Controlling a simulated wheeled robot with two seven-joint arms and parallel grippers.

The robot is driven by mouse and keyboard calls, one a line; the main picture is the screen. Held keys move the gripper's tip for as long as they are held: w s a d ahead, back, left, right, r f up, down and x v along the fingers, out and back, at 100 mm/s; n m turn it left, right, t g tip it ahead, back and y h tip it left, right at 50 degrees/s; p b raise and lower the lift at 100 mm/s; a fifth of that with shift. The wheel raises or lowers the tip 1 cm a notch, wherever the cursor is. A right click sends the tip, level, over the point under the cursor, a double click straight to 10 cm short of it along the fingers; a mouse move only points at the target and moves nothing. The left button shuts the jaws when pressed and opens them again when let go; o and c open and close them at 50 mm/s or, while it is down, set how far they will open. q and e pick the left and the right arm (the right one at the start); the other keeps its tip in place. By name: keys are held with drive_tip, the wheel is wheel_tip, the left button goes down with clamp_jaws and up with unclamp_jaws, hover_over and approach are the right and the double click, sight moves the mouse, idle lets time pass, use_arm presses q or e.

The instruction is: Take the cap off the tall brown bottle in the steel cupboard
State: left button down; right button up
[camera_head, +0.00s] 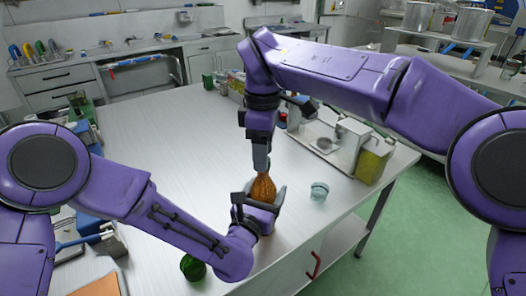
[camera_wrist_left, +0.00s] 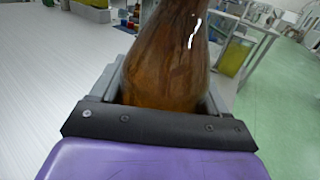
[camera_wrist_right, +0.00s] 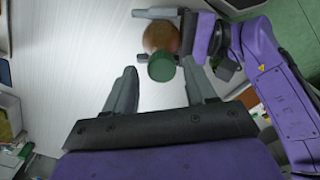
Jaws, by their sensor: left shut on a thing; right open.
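The tall brown bottle (camera_head: 263,188) is upright over the steel table, and its glossy body fills the middle of the left wrist view (camera_wrist_left: 165,70). My left gripper (camera_head: 259,198) is shut around the bottle's body. A green cap (camera_wrist_right: 160,68) is on the bottle's top in the right wrist view. My right gripper (camera_wrist_right: 160,76) is open and points down from above, with its fingers to either side of the cap and apart from it.
The steel table (camera_head: 150,130) is largely clear on the left. A pale blue cup (camera_head: 319,191) stands right of the bottle, and a yellow-green container (camera_head: 374,163) stands behind it. A dark green round object (camera_head: 193,267) is near the front edge. A red handle (camera_head: 314,265) shows below the table edge.

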drive_tip(key=shift+f, duration=0.65)
clamp_jaws()
drive_tip(key=n, duration=0.7)
drive_tip(key=shift+n, duration=0.3)
drive_tip(key=n, duration=0.9)
drive_tip(key=shift+r, duration=0.1)
drive_tip(key=n, duration=0.9)
drive_tip(key=shift+n, duration=0.3)
drive_tip(key=n, duration=0.5)
drive_tip(key=shift+s+n, duration=0.1)
drive_tip(key=shift+n, duration=0.2)
drive_tip(key=n, duration=0.4)
drive_tip(key=shift+r, duration=0.3)
